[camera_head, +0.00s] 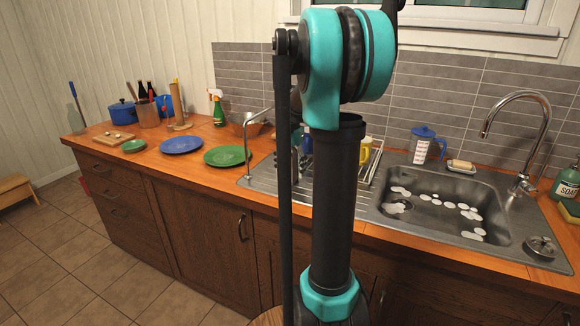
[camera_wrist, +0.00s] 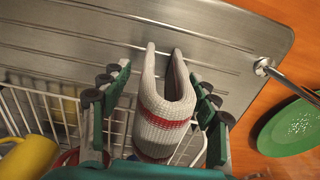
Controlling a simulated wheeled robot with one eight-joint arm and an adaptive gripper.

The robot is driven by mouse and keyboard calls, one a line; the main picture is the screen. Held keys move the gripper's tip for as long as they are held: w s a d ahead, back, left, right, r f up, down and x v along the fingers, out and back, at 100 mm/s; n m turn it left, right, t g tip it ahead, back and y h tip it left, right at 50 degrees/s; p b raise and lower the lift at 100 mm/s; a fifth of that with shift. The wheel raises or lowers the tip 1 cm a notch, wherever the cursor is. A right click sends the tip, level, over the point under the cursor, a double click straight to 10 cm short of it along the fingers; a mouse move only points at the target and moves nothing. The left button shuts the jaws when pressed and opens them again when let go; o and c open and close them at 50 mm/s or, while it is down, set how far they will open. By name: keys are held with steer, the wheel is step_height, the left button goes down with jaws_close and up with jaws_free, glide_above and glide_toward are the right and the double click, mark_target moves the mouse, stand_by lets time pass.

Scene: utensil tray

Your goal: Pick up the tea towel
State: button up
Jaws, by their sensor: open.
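The tea towel (camera_wrist: 162,108) is white with red stripes and folded over, with two upper ends standing apart. It shows in the wrist view, at the dish rack on the metal drainboard. My gripper (camera_wrist: 157,82) is open, with its green and grey fingers on the left and right of the towel. The towel's lower part is hidden by my gripper. In the head view my arm covers the towel.
The wire dish rack (camera_wrist: 45,112) holds a yellow mug (camera_wrist: 30,155). The sink (camera_head: 440,210) with white foam is on the right in the head view.

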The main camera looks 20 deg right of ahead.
steer(key=shift+f, duration=0.4)
steer(key=c, duration=1.2)
steer(key=shift+c, duration=0.3)
steer(key=shift+r, duration=0.15)
